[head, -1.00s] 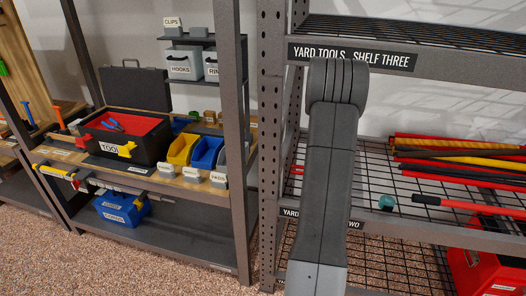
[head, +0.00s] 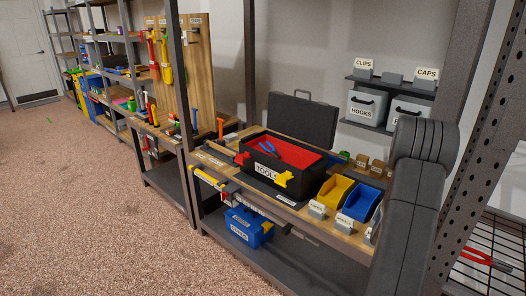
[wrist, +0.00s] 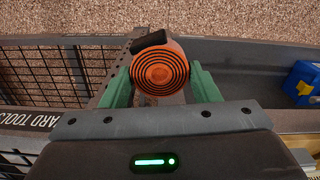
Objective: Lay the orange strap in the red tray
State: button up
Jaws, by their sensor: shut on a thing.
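The orange strap (wrist: 158,76) is a coiled roll with dark rings and a black piece on top. In the wrist view it sits between the green fingers of my gripper (wrist: 161,90), which is shut on it. The red tray (head: 290,152) lies in the top of an open black toolbox (head: 262,172) on the wooden bench, near the middle of the head view. A blue-handled tool (head: 267,148) lies at its left part. My gripper and the strap do not show in the head view; only my grey arm does, at the right.
Yellow (head: 334,191) and blue (head: 361,203) bins stand right of the toolbox. The raised dark lid (head: 302,118) is behind it. A steel post (head: 180,90) stands left of the bench, another (head: 480,130) at the right.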

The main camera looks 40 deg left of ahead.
aim_at(301, 164)
jog(key=j+u, duration=0.1)
jog(key=j, duration=0.25)
jog(key=i+j+u, duration=0.1)
jog(key=j, duration=0.25)
jog(key=i+j+u, duration=0.1)
jog(key=j, duration=0.3)
jog(key=i+j+u, duration=0.1)
jog(key=j, duration=0.2)
jog(key=i+j+u, duration=0.1)
jog(key=j, duration=0.25)
jog(key=i, duration=0.1)
